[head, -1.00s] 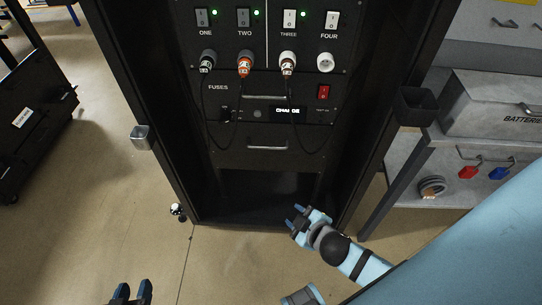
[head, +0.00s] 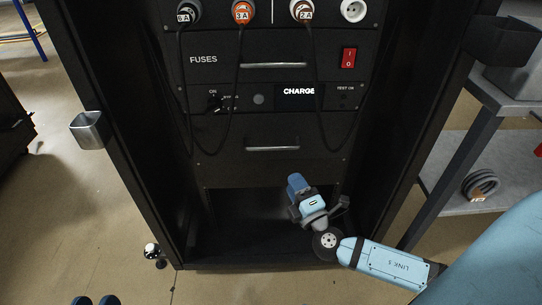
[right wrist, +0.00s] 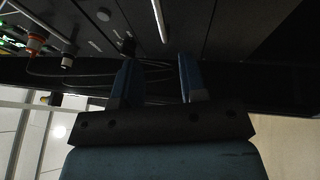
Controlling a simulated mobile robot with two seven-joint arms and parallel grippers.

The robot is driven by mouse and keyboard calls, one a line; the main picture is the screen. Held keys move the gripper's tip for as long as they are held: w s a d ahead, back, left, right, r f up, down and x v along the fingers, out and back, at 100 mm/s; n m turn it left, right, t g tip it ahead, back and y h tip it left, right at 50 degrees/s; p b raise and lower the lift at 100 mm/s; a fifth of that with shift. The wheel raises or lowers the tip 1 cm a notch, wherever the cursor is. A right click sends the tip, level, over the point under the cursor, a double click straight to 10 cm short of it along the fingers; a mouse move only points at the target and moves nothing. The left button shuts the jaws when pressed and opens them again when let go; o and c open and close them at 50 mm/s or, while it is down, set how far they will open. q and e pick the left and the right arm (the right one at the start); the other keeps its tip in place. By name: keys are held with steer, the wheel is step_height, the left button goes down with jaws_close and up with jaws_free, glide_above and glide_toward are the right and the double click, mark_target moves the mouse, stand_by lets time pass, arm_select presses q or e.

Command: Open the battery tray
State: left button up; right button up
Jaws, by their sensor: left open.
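The rack's lowest drawer (head: 230,146), shut and without a readable label, has a silver bar handle (head: 272,148); I take it for the battery tray. My right gripper (head: 296,180) is just below that drawer in the head view, fingers pointing up towards it. In the right wrist view my right gripper (right wrist: 158,75) has its two blue fingers apart with nothing between them. A silver handle (right wrist: 159,20) shows ahead of the fingers, not touching them; I cannot tell which drawer it belongs to.
Above are the CHARGE panel (head: 299,91), a FUSES drawer (head: 220,62) and a red switch (head: 348,61). Black cables (head: 240,100) hang from plugs across the panels beside the lowest drawer. The rack's side posts flank my right arm. A grey shelf (head: 490,165) stands at right.

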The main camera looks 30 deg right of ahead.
mark_target(273, 148)
steer(key=b+x, duration=0.1)
steer(key=x, duration=1.2)
steer(key=shift+w+r, duration=0.1)
steer(key=shift+w, duration=0.1)
steer(key=shift+c, duration=0.5)
jaws_close()
